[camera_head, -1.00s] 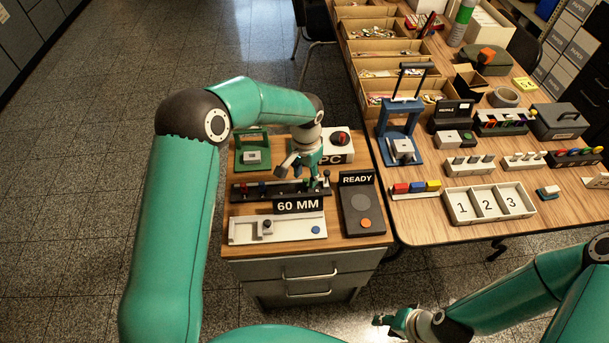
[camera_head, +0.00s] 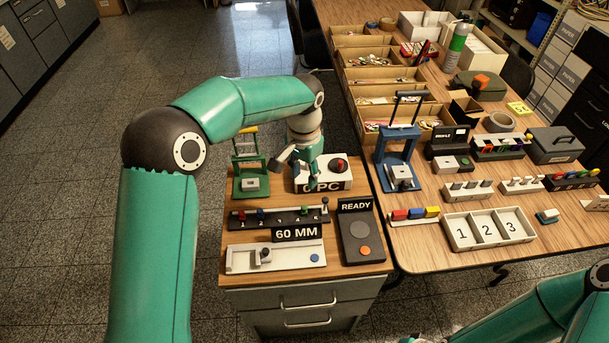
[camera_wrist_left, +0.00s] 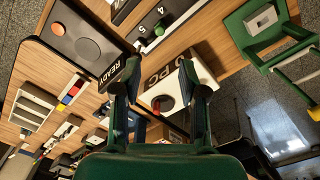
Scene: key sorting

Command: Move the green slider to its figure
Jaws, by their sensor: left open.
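The green slider (camera_head: 304,211) stands on the right part of a black rail (camera_head: 282,218) on the small wooden cabinet. Red (camera_head: 242,215) and blue (camera_head: 261,214) sliders stand further left on the rail. In the left wrist view, the green slider (camera_wrist_left: 158,30) is near the figures 4 and 5; I cannot tell exactly which it lines up with.
A 60 MM sign (camera_head: 297,233) and a white slide tray (camera_head: 290,261) lie in front of the rail. A grey READY box (camera_head: 361,250) is to the right, a green stand (camera_head: 250,184) behind left. The crowded larger table (camera_head: 420,250) is further right.

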